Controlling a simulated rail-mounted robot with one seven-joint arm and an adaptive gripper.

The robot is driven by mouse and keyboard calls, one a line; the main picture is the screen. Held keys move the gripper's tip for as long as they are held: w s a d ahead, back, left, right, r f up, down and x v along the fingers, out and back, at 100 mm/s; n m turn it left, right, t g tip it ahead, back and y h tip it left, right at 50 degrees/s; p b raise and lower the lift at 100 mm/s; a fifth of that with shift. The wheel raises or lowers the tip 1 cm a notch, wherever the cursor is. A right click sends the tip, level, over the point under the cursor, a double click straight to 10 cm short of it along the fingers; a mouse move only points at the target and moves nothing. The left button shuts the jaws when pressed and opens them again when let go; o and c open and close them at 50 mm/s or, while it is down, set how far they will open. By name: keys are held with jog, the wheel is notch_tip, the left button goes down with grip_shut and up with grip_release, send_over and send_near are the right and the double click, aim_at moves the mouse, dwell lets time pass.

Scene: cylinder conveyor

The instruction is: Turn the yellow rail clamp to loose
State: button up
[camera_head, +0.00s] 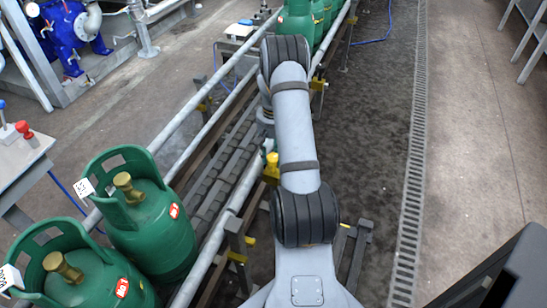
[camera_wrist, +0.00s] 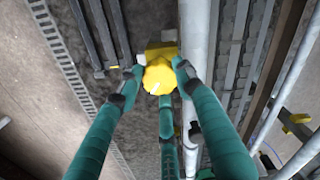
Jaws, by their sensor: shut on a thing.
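The yellow rail clamp (camera_wrist: 160,74) is a faceted knob with a small pale mark on top, beside the grey rail tube (camera_wrist: 194,45). In the wrist view my gripper (camera_wrist: 158,82) has its green fingers around the knob, with fingertips against its sides. It is shut on the knob. In the head view part of the yellow clamp (camera_head: 271,166) shows just left of my arm, on the right side of the conveyor. My gripper is mostly hidden behind the arm there.
Green gas cylinders (camera_head: 150,220) stand on the conveyor at the near left, and more (camera_head: 297,20) at the far end. Guard rails (camera_head: 215,120) run along the conveyor. A control box with a red button (camera_head: 24,128) is at the left. The floor (camera_head: 380,130) at right is clear.

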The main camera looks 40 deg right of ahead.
jog(key=m+b, duration=0.2)
jog(key=m, duration=0.3)
jog(key=shift+w+m, duration=0.15)
jog(key=shift+m, duration=0.15)
jog(key=shift+d+m+b, duration=0.1)
jog(key=shift+m+b, duration=0.65)
jog(key=shift+m, duration=1.55)
jog(key=o, duration=1.1)
jog(key=shift+o, duration=0.2)
notch_tip(320, 180, up, 12)
